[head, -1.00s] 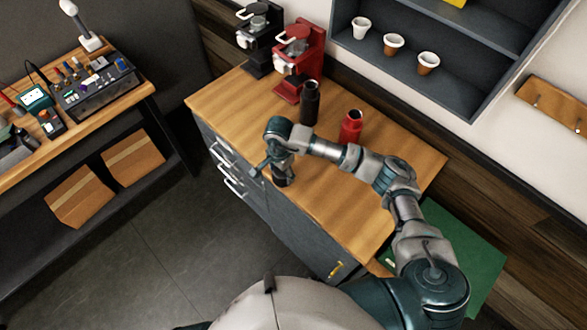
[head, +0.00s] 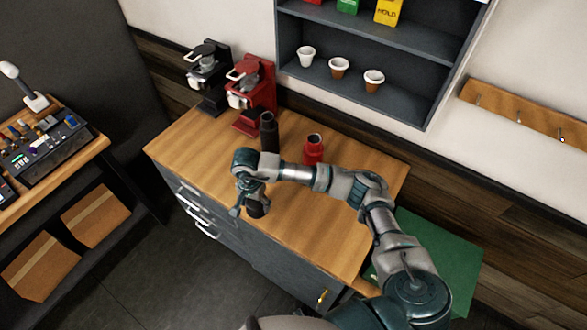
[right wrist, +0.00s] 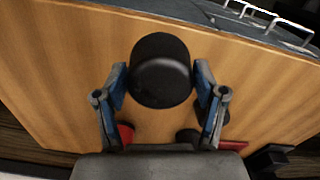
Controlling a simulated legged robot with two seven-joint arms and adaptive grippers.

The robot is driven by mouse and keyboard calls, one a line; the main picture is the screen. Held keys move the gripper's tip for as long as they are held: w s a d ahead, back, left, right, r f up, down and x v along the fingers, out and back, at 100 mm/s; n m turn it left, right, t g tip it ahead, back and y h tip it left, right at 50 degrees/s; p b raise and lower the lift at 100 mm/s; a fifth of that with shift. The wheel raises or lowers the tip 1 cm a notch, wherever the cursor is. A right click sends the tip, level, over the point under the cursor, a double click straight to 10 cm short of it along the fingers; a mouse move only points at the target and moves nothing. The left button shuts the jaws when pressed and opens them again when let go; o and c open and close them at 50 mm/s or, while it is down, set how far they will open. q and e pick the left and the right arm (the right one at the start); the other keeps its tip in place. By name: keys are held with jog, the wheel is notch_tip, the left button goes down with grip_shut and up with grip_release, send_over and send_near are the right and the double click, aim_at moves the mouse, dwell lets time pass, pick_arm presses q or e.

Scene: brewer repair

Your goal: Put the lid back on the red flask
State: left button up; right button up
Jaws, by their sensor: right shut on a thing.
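The red flask (head: 313,150) stands upright on the wooden counter, with a dark opening at its top. A part of it shows at the lower left of the right wrist view (right wrist: 125,133). My right gripper (head: 250,200) is near the counter's front edge, left of and nearer than the red flask. Its fingers (right wrist: 160,88) are shut on a black round lid (right wrist: 160,70), which also shows below the gripper in the head view (head: 257,209). I cannot tell whether the lid touches the counter. My left gripper is out of view.
A black flask (head: 269,132) stands left of the red flask. Red (head: 250,95) and black (head: 208,75) brewers stand at the back left of the counter (head: 330,205). A shelf (head: 420,112) with cups hangs on the wall. The counter's right part is clear behind my arm.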

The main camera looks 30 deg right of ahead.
jog(key=d+r+n, duration=0.4)
jog(key=d+n, duration=0.5)
jog(key=shift+s, duration=0.4)
